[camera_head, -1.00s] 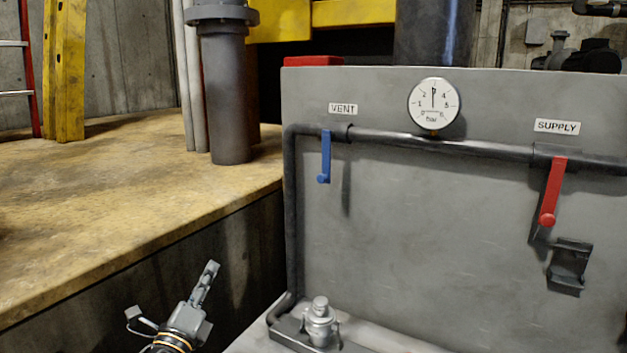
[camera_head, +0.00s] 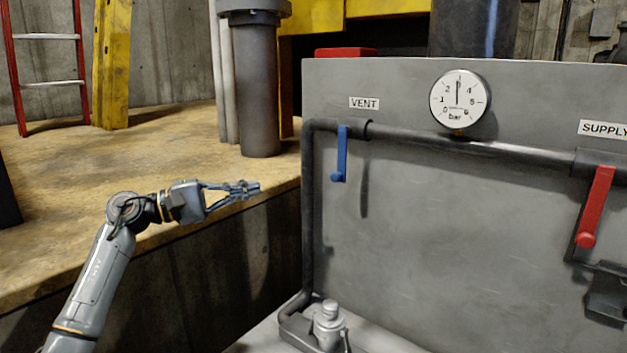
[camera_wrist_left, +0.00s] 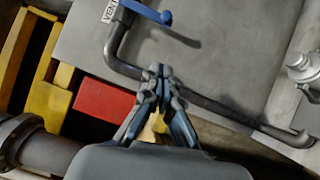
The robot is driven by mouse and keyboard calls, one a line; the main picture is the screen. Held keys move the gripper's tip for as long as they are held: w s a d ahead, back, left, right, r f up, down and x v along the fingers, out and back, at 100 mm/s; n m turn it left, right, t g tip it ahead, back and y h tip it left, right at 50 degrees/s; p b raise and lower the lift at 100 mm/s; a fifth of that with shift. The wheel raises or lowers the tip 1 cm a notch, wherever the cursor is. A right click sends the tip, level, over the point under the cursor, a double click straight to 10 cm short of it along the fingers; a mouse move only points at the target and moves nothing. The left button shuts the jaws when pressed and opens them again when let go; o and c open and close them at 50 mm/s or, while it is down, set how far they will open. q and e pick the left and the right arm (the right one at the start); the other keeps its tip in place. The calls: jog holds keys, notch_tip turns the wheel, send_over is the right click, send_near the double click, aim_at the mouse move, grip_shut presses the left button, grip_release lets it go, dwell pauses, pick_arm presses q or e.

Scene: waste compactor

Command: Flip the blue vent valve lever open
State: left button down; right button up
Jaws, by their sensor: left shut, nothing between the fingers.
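The blue vent lever (camera_head: 341,156) hangs straight down from the dark pipe under the VENT label (camera_head: 364,103) on the grey panel. My left gripper (camera_head: 254,188) is shut and empty, left of the lever and a little lower in the head view, pointing right and apart from it. In the left wrist view the closed fingertips (camera_wrist_left: 157,72) show in front of the pipe. The blue lever (camera_wrist_left: 147,12) is at the top of that view, beyond the fingertips. My right gripper is not in view.
A red supply lever (camera_head: 594,208) hangs at the right. The gauge (camera_head: 459,99) sits above the pipe (camera_head: 480,147). A fitting (camera_head: 327,322) stands at the panel's foot. The yellowish ledge (camera_head: 100,200) lies behind my left arm. Space before the panel is clear.

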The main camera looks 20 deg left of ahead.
pick_arm(q)
jog(key=p, duration=0.6)
send_near(339, 156)
jog(key=w+f, duration=0.3)
jog(key=d+p, duration=0.2)
jog(key=d, duration=0.1)
jog(key=shift+d+f, duration=0.2)
jog(key=shift+d, duration=0.05)
